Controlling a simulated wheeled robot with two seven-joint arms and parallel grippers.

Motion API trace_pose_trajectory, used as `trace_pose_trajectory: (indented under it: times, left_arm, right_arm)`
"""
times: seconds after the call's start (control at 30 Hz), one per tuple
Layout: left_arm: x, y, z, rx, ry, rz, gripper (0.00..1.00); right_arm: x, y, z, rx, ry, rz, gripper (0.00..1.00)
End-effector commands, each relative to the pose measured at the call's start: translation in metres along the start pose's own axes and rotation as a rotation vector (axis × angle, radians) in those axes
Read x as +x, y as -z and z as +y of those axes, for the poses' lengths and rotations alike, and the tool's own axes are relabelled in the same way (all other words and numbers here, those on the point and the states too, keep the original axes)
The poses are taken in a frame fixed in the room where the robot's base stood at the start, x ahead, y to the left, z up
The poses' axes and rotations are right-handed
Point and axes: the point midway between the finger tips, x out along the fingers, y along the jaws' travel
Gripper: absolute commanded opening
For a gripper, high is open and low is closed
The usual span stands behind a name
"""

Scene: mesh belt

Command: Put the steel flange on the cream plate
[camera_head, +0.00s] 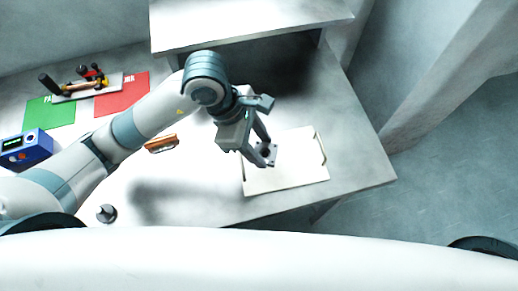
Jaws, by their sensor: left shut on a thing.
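The cream plate (300,174) lies flat near the right end of the table, with thin raised edges at its sides. My left gripper (262,156) reaches over the left part of the plate, pointing down. It is shut on the steel flange (269,149), a small grey piece with a dark hole. The fingers hide part of the flange. I cannot tell whether the flange touches the plate or hangs just above it. My right gripper is not in view.
A blue device (25,149), an orange-brown item (161,143) and a small grey round part (106,213) also stand on the table. A raised shelf (245,22) is behind.

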Motion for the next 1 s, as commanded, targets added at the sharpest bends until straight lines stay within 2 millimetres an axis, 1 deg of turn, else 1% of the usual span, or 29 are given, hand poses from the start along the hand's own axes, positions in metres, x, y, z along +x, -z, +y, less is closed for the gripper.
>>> trace_pose_trajectory:
  times: [0.1,0.47,0.57,0.8,1.0]
  left_arm:
    - [0.001,0.004,0.001,0.001,0.000,0.000,0.11]
    - [0.003,0.005,0.001,0.000,0.002,0.000,0.11]
    - [0.010,0.008,0.001,-0.002,0.002,0.000,0.11]
    - [0.034,0.018,0.000,-0.001,0.003,0.000,0.11]
    - [0.038,0.020,0.001,0.002,-0.001,-0.001,0.11]
  right_arm:
    - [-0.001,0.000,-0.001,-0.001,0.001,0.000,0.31]
    - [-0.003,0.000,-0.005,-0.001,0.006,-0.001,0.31]
    - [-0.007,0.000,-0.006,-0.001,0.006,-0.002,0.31]
    - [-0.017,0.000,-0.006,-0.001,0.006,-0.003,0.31]
    - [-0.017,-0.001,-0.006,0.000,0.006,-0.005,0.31]
